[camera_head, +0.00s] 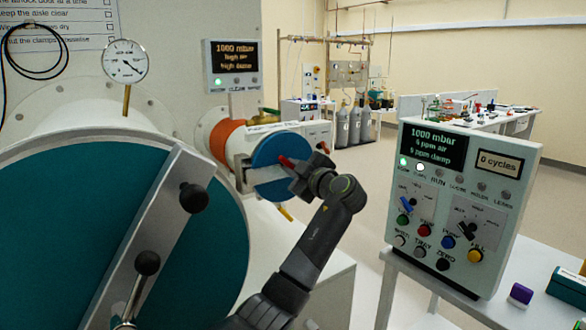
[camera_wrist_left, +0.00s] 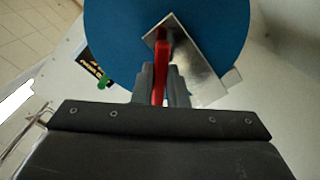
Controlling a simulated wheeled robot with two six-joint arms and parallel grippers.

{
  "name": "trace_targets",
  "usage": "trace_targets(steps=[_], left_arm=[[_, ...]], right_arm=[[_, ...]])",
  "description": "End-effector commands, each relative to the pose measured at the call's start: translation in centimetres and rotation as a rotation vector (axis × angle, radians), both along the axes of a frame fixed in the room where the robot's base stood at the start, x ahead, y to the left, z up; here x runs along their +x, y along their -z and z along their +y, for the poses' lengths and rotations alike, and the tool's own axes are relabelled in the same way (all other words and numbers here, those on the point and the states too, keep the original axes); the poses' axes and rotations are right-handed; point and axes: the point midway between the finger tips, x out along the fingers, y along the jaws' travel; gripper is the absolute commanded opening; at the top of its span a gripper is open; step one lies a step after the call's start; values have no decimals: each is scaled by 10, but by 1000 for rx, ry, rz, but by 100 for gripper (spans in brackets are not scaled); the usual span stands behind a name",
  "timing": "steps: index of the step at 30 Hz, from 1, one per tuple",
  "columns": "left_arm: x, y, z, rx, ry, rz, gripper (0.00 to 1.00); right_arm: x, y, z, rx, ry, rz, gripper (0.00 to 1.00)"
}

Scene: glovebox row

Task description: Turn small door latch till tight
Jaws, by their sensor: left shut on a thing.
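The small round blue door (camera_head: 268,153) closes the end of the small orange-banded chamber (camera_head: 228,141) in the middle of the head view. Its red latch handle (camera_head: 286,161) shows at the door's face. My left gripper (camera_head: 299,174) is at the door, its fingers shut around the red handle. In the left wrist view the red handle (camera_wrist_left: 161,72) stands between the two grey fingers (camera_wrist_left: 160,88). Behind it a bare metal plate (camera_wrist_left: 200,75) lies slantwise across the blue door (camera_wrist_left: 215,28). The fingers hide part of the handle. My right gripper is not in view.
A large teal door (camera_head: 60,220) with a metal bar and black knobs fills the left front. A control panel (camera_head: 465,195) stands on a white table at right, showing 1000 mbar and 0 cycles. A pressure gauge (camera_head: 125,61) is at upper left. Open floor lies behind the panel.

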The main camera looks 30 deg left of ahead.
Motion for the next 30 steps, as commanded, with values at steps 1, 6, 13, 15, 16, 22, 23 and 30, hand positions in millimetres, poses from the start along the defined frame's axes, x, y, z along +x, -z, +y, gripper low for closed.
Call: trace_targets(steps=[1,6,13,15,16,22,23,30], left_arm=[[0,0,0,-1,-1,0,0],[0,0,0,2,-1,8,0],[0,1,0,29,-1,72,0],[0,1,0,45,-1,109,0],[0,1,0,53,-1,128,0],[1,0,-1,118,-1,285,0],[1,0,-1,129,-1,310,0],[3,-2,-1,216,-1,522,0]], right_arm=[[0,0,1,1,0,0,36],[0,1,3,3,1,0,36],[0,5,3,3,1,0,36],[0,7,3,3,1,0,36],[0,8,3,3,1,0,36],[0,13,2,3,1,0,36],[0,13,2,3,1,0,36],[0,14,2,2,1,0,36]])
